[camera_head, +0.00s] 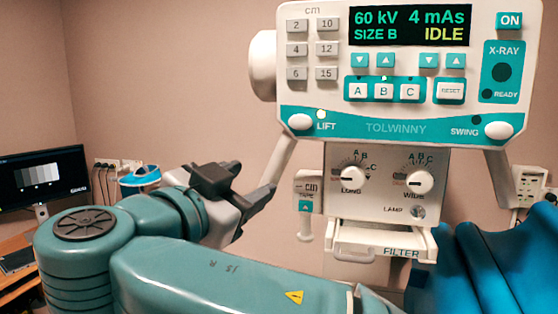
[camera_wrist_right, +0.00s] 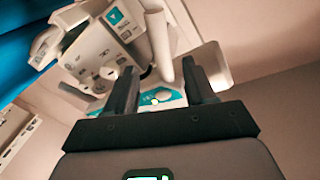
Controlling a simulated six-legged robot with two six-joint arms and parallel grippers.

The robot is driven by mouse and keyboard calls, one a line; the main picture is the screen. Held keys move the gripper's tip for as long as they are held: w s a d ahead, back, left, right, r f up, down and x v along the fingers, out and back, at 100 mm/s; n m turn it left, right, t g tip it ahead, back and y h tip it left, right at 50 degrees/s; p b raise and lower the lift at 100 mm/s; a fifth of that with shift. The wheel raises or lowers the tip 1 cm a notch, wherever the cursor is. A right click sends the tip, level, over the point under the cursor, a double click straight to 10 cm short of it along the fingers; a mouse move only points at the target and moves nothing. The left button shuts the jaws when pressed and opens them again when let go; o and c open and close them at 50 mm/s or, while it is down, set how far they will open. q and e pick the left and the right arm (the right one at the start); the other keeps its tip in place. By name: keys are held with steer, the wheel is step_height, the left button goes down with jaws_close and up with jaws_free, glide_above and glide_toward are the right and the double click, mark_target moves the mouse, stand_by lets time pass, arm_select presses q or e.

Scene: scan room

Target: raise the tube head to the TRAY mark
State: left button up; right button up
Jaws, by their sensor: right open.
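The white and teal tube head (camera_head: 395,128) hangs at the right in the head view. Its display reads 60 kV, 4 mAs, SIZE B and IDLE. A white LIFT knob (camera_head: 300,122) is at its lower left and a SWING knob (camera_head: 499,130) at its lower right. My right gripper (camera_head: 254,178) is open and empty, left of and below the LIFT knob, apart from it in the picture. In the right wrist view the open fingers (camera_wrist_right: 160,84) point toward the tube head (camera_wrist_right: 95,55), with its teal panel strip between them. I cannot make out a TRAY mark. My left gripper is not in view.
Below the panel are a collimator box (camera_head: 385,185) with LONG and WIDE dials, a small cm tape unit (camera_head: 307,190), and a FILTER slot (camera_head: 383,243). Blue covering (camera_head: 500,265) fills the lower right. A monitor (camera_head: 42,178) stands at the left.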

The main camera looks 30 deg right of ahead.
mark_target(272, 169)
steer(key=p+x, duration=0.2)
steer(key=x, duration=0.7)
steer(key=shift+w+d+r+p, duration=0.1)
steer(key=shift+d+p, duration=0.1)
steer(key=shift+p, duration=0.1)
steer(key=shift+w+d, duration=0.2)
steer(key=shift+s+a, duration=0.2)
steer(key=shift+a, duration=0.2)
steer(key=shift+d, duration=0.2)
steer(key=c, duration=0.4)
jaws_close()
